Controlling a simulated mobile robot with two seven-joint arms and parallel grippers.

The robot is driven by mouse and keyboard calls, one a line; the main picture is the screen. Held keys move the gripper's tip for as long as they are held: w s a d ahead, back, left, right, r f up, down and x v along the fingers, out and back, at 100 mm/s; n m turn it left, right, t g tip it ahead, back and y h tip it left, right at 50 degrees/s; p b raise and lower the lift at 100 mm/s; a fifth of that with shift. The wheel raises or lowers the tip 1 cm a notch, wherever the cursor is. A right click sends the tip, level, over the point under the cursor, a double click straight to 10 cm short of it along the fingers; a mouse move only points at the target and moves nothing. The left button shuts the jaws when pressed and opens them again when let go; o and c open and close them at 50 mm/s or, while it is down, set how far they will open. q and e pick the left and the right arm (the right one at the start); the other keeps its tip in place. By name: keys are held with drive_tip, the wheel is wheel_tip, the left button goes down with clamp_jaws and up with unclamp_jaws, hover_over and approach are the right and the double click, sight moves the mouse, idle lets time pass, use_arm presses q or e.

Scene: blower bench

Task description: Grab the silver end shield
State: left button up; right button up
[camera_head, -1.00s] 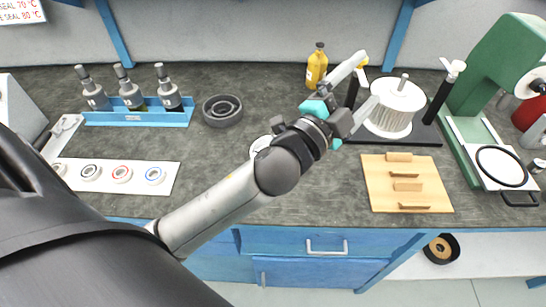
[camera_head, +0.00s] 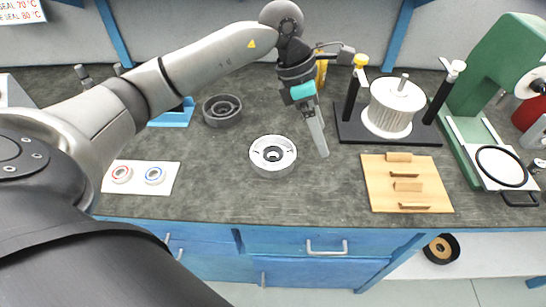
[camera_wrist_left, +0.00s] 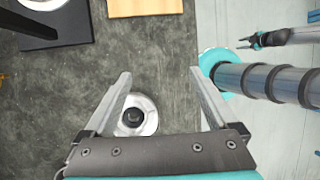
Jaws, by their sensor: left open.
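The silver end shield (camera_head: 272,156) is a round metal part with a dark centre, lying on the grey bench top. In the left wrist view the end shield (camera_wrist_left: 140,122) shows low in the picture, beside the left finger and between the two fingers. My left gripper (camera_head: 322,150) is open and empty. In the head view its visible finger points down, just right of the end shield and apart from it. In the left wrist view the fingers of my left gripper (camera_wrist_left: 160,73) are wide apart. A small dark gripper (camera_wrist_left: 252,42), apparently my right one, shows there at upper right.
A dark ring part (camera_head: 222,110) lies behind the end shield. A wooden board (camera_head: 380,185) and a black stand with a white slotted drum (camera_head: 391,108) are to the right. A white card with rings (camera_head: 140,184) is left. The bench front edge is close.

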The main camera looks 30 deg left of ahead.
use_arm(q)
drive_tip(key=a+r+g+y, duration=0.1)
drive_tip(key=a+y, duration=0.4)
drive_tip(key=a, duration=0.6)
drive_tip(key=b, duration=0.2)
hover_over(273, 155)
drive_tip(key=shift+n, duration=0.4)
drive_tip(key=f, duration=0.8)
drive_tip(key=shift+s+f, duration=0.3)
drive_tip(key=shift+f, duration=0.65)
drive_tip(key=f, duration=0.2)
drive_tip(key=f+b, duration=0.1)
drive_tip(key=f, duration=0.1)
drive_tip(key=shift+w+d+f, duration=0.1)
drive_tip(key=shift+w+f, duration=0.1)
drive_tip(key=shift+f, duration=0.2)
drive_tip(key=c, duration=1)
drive_tip(key=shift+w, duration=0.1)
clamp_jaws()
use_arm(e)
drive_tip(key=w+f, duration=0.1)
drive_tip(key=d+f, duration=0.1)
drive_tip(key=shift+w+d+f, duration=0.15)
drive_tip(key=shift+w+f, duration=0.2)
